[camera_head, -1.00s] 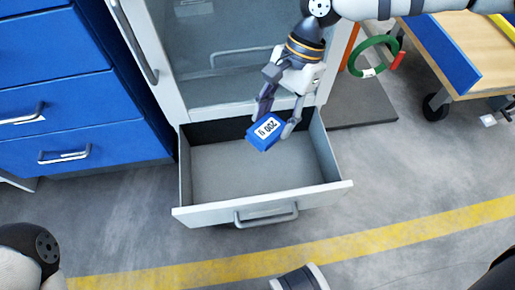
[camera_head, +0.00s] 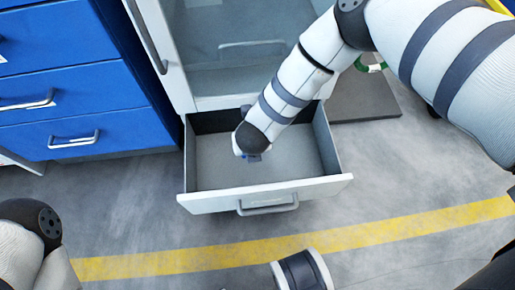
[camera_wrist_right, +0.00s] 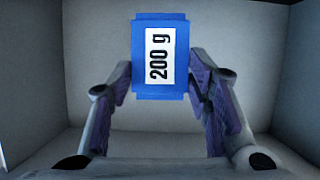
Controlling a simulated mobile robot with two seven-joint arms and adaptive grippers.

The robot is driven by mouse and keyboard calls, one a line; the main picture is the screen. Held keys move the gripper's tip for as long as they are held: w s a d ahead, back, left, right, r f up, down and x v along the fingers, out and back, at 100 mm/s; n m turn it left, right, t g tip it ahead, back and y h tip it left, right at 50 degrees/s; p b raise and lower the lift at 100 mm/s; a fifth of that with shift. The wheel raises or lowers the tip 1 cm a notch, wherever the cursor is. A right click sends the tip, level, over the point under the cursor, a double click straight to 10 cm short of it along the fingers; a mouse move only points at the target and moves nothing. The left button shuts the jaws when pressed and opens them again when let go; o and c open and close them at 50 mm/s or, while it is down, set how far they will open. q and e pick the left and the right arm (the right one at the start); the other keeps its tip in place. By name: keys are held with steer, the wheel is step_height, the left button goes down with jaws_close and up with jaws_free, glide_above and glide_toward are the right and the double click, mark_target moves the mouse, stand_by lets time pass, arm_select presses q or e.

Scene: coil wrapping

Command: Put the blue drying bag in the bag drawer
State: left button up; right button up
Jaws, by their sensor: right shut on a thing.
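The blue drying bag (camera_wrist_right: 160,22) is a small blue block with a white label reading "200 g". My right gripper (camera_wrist_right: 160,76) is shut on its two sides in the right wrist view. The open bag drawer (camera_head: 222,203) is pulled out below the cabinet, and its grey walls (camera_wrist_right: 38,100) surround the bag in the wrist view. In the head view my right forearm reaches down over the drawer and hides most of the gripper and bag. Whether the bag touches the drawer floor cannot be told. My left gripper is not in view.
A blue drawer cabinet (camera_head: 85,75) stands close on the left. A glass-fronted cabinet (camera_head: 215,65) rises behind the open drawer. A green ring (camera_head: 370,68) shows partly behind my right arm. The drawer floor (camera_head: 215,168) looks otherwise empty.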

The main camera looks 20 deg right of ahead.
mark_target(251, 166)
step_height(251, 166, down, 11)
steer(key=b, duration=0.5)
steer(key=shift+s+a+r, duration=0.1)
steer(key=shift+s+a, duration=0.05)
steer(key=shift+r, duration=0.2)
steer(key=shift+c, duration=0.5)
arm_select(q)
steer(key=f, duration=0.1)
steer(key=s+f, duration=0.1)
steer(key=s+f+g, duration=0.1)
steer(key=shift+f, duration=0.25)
arm_select(e)
steer(key=o, duration=1.3)
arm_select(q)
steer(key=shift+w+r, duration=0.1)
arm_select(e)
steer(key=shift+r, duration=0.15)
arm_select(q)
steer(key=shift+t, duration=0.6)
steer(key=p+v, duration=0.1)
steer(key=p, duration=0.1)
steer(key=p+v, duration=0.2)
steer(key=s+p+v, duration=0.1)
steer(key=p, duration=0.1)
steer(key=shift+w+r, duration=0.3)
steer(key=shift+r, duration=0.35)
arm_select(e)
steer(key=v, duration=1.1)
steer(key=shift+s+r, duration=0.15)
steer(key=shift+r, duration=0.25)
